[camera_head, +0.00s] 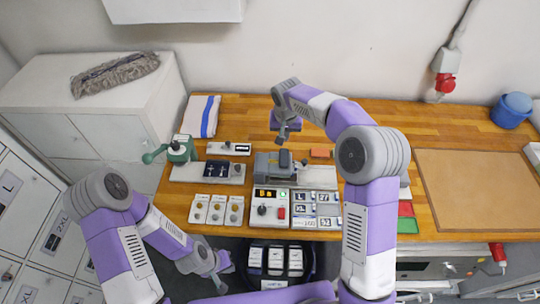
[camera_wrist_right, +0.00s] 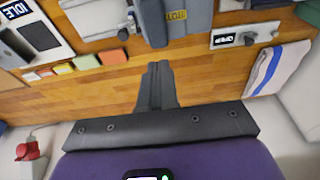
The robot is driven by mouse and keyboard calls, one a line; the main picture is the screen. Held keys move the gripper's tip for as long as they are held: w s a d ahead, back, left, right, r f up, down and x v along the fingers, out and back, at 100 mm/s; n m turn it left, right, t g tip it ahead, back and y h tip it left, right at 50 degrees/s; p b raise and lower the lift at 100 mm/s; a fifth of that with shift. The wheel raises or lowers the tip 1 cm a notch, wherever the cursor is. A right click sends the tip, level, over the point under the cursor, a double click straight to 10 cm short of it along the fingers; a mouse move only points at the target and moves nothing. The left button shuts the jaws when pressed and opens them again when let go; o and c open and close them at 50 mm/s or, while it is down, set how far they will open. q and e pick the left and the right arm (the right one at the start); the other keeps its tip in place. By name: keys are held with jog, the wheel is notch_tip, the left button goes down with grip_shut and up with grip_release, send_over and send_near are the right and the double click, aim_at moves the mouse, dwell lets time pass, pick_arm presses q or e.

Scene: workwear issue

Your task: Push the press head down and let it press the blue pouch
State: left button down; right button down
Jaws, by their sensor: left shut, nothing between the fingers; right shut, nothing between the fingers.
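The press (camera_head: 272,165) is a grey unit with a dark handle in the middle of the bench; I take its upper part as the press head. In the right wrist view a grey-blue body with a yellow-lettered label (camera_wrist_right: 176,15) shows beyond my fingertips. My right gripper (camera_head: 282,140) is shut and empty, pointing down just behind the press, apart from it; its closed fingers also show in the wrist view (camera_wrist_right: 157,68). My left gripper (camera_head: 218,280) is shut and empty, low before the bench's front edge. I cannot make out a blue pouch for certain.
A control box (camera_head: 271,210) with a lit display, knob and red button stands before the press. Dark blue pieces lie on a tray (camera_head: 182,172) at left, near a green device (camera_head: 180,152). A striped towel (camera_head: 202,116) lies behind. The brown board (camera_head: 480,190) is clear.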

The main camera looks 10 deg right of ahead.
notch_tip(320, 180, up, 4)
jog(key=shift+f+p, duration=0.1)
jog(key=shift+p, duration=1.1)
